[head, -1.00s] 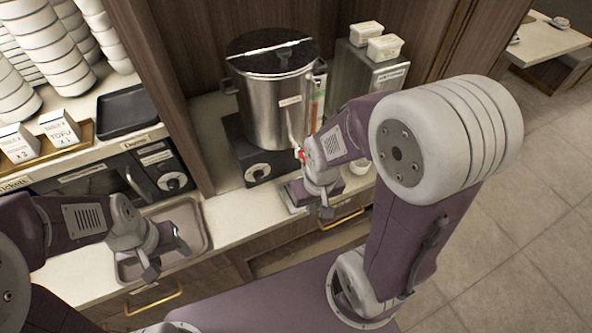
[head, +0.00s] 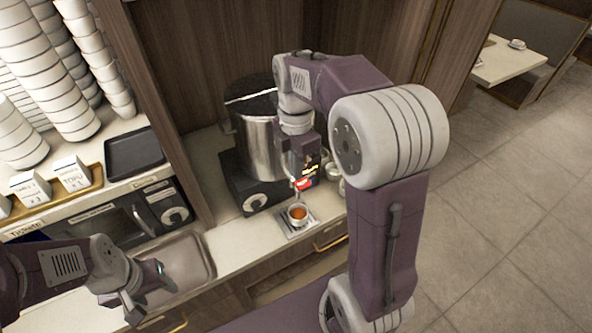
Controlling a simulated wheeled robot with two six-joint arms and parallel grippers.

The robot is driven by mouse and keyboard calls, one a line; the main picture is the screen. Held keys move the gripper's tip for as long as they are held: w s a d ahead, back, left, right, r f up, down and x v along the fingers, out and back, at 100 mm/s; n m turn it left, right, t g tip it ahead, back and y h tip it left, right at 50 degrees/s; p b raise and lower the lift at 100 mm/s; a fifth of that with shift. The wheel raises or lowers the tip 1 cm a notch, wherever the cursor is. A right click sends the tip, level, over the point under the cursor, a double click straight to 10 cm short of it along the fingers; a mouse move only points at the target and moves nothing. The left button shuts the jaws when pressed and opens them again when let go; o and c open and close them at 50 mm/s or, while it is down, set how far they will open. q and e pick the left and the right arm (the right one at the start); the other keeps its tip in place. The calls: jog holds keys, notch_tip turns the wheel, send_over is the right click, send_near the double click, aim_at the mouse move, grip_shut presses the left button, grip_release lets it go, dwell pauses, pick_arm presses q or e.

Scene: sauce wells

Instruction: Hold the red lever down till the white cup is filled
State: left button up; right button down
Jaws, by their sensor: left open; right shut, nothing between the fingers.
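The red lever (head: 304,184) shows at the front of the steel urn (head: 256,150), just below my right gripper (head: 303,173). My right gripper is shut, points downward and overlaps the lever in the view; I cannot tell how firmly it touches or how far the lever is down. The white cup (head: 290,216) stands upright on the small drip tray (head: 310,222) under the spout. Reddish-brown liquid shows inside it, below the rim. My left gripper (head: 148,299) is open and empty at the lower left, by the counter's front edge.
An empty grey tray (head: 196,271) lies on the counter left of the urn. A black appliance (head: 170,207) and stacked white bowls (head: 60,95) stand further left. A small white cup (head: 333,170) is right of the lever. My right arm hides part of the urn.

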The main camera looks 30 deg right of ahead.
notch_tip(320, 180, up, 7)
jog(key=p, duration=0.3)
send_over(302, 183)
jog(key=a, duration=0.1)
jog(key=shift+m+t, duration=0.3)
jog(key=shift+m, duration=0.1)
jog(key=f+p, duration=0.1)
jog(key=f, duration=0.3)
jog(key=f+p, duration=0.1)
jog(key=f, duration=0.4)
jog(key=d+f+p, duration=0.1)
jog(key=f, duration=0.4)
pick_arm(q)
notch_tip(302, 183, up, 8)
jog(key=shift+s+a, duration=0.2)
jog(key=shift+a, duration=0.05)
pick_arm(e)
jog(key=shift+f, duration=0.35)
pick_arm(q)
jog(key=shift+f, duration=0.1)
